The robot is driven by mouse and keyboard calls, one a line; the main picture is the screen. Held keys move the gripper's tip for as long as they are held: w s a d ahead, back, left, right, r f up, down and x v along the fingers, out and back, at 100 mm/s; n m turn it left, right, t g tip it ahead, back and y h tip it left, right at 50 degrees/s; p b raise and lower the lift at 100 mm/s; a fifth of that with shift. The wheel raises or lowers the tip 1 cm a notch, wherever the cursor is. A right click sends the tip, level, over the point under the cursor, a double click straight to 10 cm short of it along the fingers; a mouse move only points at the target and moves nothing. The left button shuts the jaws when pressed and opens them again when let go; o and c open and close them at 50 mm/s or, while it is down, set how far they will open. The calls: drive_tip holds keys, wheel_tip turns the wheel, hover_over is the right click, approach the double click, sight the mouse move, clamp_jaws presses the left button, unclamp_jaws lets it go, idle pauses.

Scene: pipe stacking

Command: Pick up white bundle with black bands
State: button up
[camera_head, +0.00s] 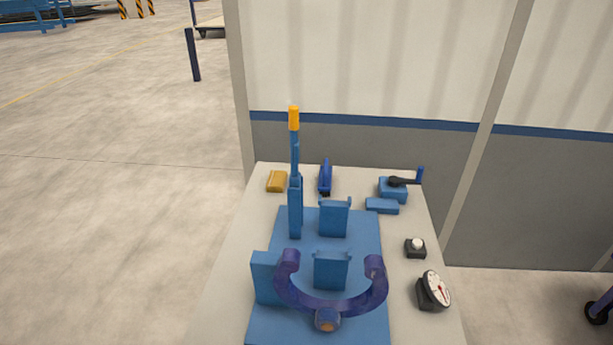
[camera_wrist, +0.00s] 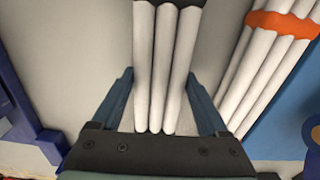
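The white bundle (camera_wrist: 165,75) shows in the wrist view as white pipes side by side, with a black band (camera_wrist: 170,3) at the top edge of the picture. Its near ends lie close to my gripper's dark body. My gripper (camera_wrist: 159,72) is open, with one blue finger on each side of the bundle and a small gap visible beside each. Whether the fingers are level with the pipes in depth cannot be told. The bundle's far end is out of view. Neither the bundle nor my gripper shows in the head view.
Another white bundle with an orange band (camera_wrist: 270,22) lies just right of my gripper. Blue structures stand at both sides of the wrist view. In the head view, a bench (camera_head: 225,300) carries a blue fixture (camera_head: 355,245), a purple curved piece (camera_head: 330,308) and a gauge (camera_head: 434,291).

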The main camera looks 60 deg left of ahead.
clamp_jaws()
drive_tip(key=shift+r, duration=0.15)
